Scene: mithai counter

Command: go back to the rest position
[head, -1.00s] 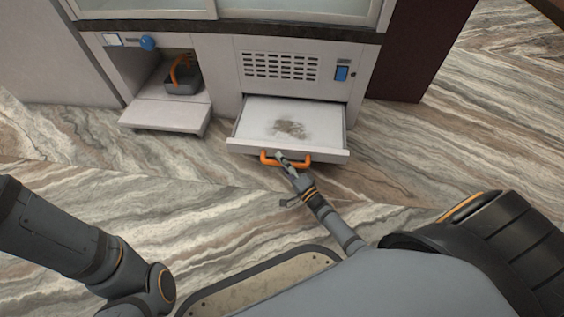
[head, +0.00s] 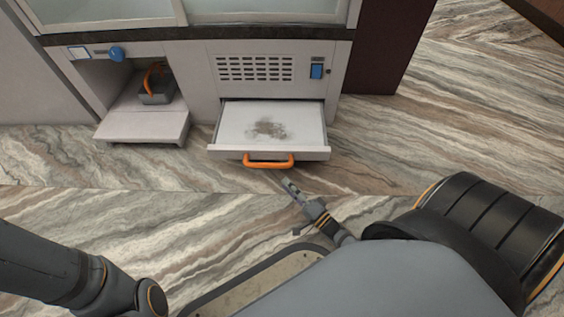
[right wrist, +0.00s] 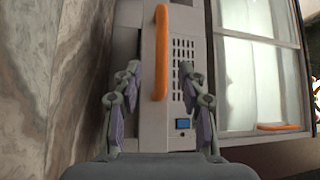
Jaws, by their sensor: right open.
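My right gripper (head: 288,186) is open and empty, low in front of the pulled-out drawer (head: 228,152). It is apart from the orange drawer handle (head: 268,163), a little below and right of it in the head view. In the right wrist view my right gripper (right wrist: 160,90) shows two spread fingers with nothing between them, and the orange handle (right wrist: 160,55) lies ahead. My left arm comes in at the lower left of the head view, but its gripper is out of frame.
The white drawer stands open with a dark smudge on its floor. To its left, a flap (head: 140,126) is folded down below a niche holding a grey tray with an orange handle (head: 157,88). A blue knob (head: 117,54) and blue switch (head: 316,71) are on the counter. The marble-patterned floor in front is clear.

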